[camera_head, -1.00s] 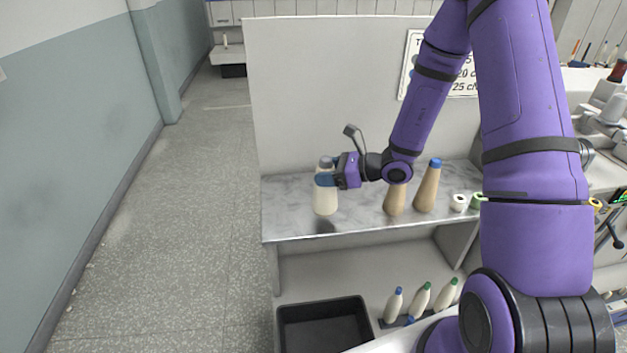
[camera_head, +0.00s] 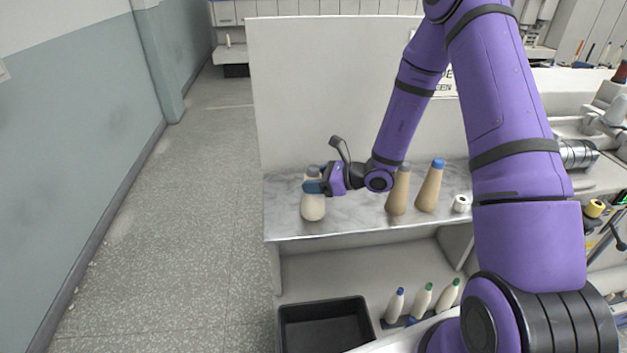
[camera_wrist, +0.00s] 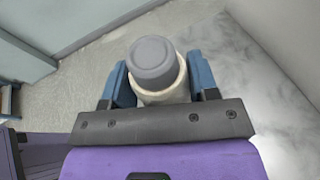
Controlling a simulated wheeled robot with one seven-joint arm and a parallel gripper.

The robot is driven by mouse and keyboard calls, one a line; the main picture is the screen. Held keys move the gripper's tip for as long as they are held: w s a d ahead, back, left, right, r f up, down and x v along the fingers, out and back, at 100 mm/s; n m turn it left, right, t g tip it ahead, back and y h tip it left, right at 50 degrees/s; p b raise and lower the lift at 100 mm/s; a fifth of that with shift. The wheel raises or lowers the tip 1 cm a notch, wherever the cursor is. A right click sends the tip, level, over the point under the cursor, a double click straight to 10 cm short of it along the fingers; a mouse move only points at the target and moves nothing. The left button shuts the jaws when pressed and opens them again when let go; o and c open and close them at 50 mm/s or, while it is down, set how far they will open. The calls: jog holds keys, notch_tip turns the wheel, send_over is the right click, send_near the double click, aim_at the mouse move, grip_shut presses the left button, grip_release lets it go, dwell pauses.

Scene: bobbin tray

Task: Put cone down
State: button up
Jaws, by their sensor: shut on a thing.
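A cream cone with a grey top (camera_head: 313,207) is upright in my gripper (camera_head: 313,186), at the left end of the marble shelf (camera_head: 350,222). In the wrist view, the grey cap of the cone (camera_wrist: 153,62) shows between the two blue fingers of my gripper (camera_wrist: 160,85), which are shut on it from both sides. The cone's base is low over the shelf or on it; I cannot tell which.
Two tan cones, one with a grey top (camera_head: 397,192) and one with a blue top (camera_head: 430,188), stand right of my gripper. A white spool (camera_head: 461,203) is farther right. A white panel (camera_head: 310,90) rises behind the shelf. Below are a black bin (camera_head: 325,325) and several cream cones (camera_head: 421,300).

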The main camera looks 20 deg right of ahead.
jog(key=o, duration=1.2)
jog(key=shift+f, duration=0.1)
jog(key=v, duration=1.2)
jog(key=s+a+r+n+g+h, duration=0.1)
jog(key=s+a+r+n+g, duration=0.35)
jog(key=r+n, duration=0.3)
jog(key=s+a+r+n+g+h, duration=0.1)
jog(key=s+a+r+n+g, duration=0.2)
jog(key=s+r+n, duration=0.45)
jog(key=s+d+r+n+t+h, duration=0.2)
jog(key=s+r+n+h, duration=0.3)
jog(key=s+r, duration=0.2)
jog(key=s+d+r+n+t+h, duration=0.2)
jog(key=s+d+r+n+h, duration=0.1)
jog(key=s+r, duration=0.4)
jog(key=shift+s+d+r+n+h, duration=0.25)
jog(key=shift+s+r+n+h, duration=0.1)
jog(key=shift+n+h, duration=0.65)
